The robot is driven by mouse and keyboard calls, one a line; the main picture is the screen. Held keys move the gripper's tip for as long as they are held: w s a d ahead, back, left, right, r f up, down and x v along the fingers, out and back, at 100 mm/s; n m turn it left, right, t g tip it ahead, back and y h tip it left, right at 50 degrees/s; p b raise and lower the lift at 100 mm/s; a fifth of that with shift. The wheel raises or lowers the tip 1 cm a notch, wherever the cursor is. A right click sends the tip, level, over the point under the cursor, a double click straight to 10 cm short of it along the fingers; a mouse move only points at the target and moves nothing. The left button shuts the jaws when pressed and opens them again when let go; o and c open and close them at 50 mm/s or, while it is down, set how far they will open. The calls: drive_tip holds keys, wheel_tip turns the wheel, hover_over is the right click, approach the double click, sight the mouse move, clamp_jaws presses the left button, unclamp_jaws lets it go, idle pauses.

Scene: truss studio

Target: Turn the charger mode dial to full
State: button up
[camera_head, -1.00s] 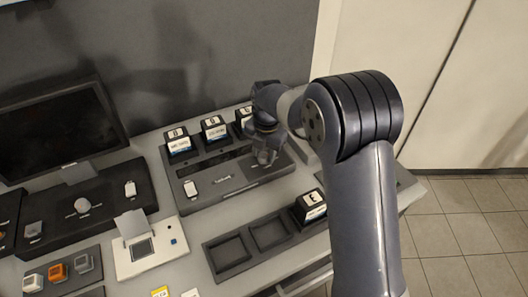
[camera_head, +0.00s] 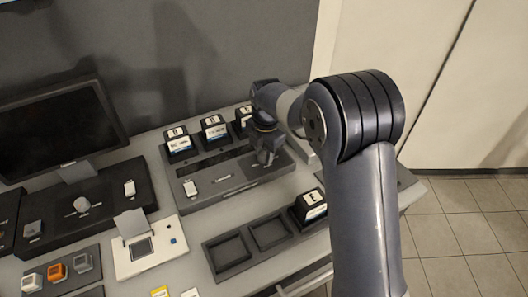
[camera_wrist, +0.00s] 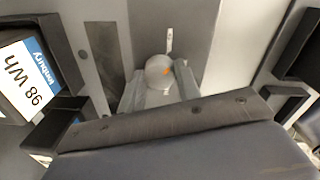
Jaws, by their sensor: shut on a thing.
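The charger (camera_head: 240,185) is a long dark grey unit on the bench, with battery slots along its back. My gripper (camera_head: 267,157) is over the right end of the charger's front panel. In the wrist view its two fingers (camera_wrist: 160,88) stand on either side of the dial, shut on it. The dial is hidden by the gripper in the head view. Any mode lettering is unreadable.
Batteries (camera_head: 178,142) and (camera_head: 214,130) stand in the charger's back slots; one label reads 98 Wh in the wrist view (camera_wrist: 30,75). A tray (camera_head: 229,270) in front holds one battery (camera_head: 312,204) at right, with two empty wells. A monitor (camera_head: 62,125) stands left.

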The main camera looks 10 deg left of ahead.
sight(261, 155)
drive_tip(key=m, duration=1.2)
drive_tip(key=shift+m, duration=0.4)
drive_tip(key=m, duration=0.6)
drive_tip(key=shift+a+h, duration=0.1)
drive_tip(key=shift+h, duration=0.3)
drive_tip(key=m, duration=0.5)
drive_tip(key=shift+m, duration=0.4)
drive_tip(key=o, duration=1)
drive_tip(key=shift+c, duration=0.2)
wheel_tip(261, 155, up, 11)
drive_tip(key=shift+a, duration=0.3)
